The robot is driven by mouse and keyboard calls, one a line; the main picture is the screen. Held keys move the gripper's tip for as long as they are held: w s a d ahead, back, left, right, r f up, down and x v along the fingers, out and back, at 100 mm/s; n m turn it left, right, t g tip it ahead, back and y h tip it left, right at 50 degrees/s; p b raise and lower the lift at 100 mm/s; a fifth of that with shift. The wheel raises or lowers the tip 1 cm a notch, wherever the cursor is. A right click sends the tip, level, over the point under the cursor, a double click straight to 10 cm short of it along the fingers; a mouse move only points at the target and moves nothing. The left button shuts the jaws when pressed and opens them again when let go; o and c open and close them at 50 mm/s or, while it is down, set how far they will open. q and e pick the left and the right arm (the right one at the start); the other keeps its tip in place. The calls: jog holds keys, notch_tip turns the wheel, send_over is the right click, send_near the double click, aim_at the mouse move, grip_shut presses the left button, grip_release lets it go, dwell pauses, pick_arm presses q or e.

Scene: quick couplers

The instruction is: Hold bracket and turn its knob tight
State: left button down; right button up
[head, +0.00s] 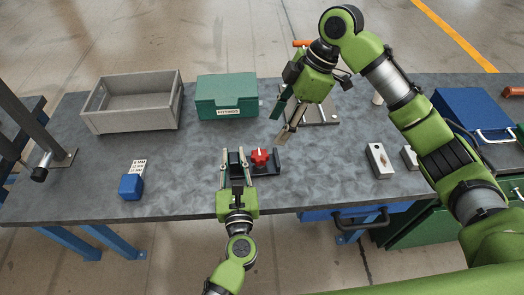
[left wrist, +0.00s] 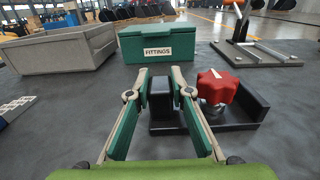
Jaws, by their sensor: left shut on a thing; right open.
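The black bracket (head: 278,164) lies on the table at its front middle. It has a flat base, a raised wall at right and an upright block at left; it also shows in the left wrist view (left wrist: 254,100). A red lobed knob (head: 260,157) with a white mark stands on its base, also in the left wrist view (left wrist: 216,87). My left gripper (head: 236,158) is shut on the upright block, with one finger on each side (left wrist: 161,85). My right gripper (head: 279,126) is open and empty, above and behind the knob, apart from it.
A grey bin (head: 130,118) and a green FITTINGS box (head: 226,112) stand at the back. A metal stand (head: 322,119) is behind my right gripper. A blue block (head: 131,187) sits at left, a metal block (head: 379,160) at right. The table between is clear.

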aim_at(261, 154)
jog(key=x, duration=1.1)
jog(key=shift+f, duration=0.3)
jog(key=c, duration=1.1)
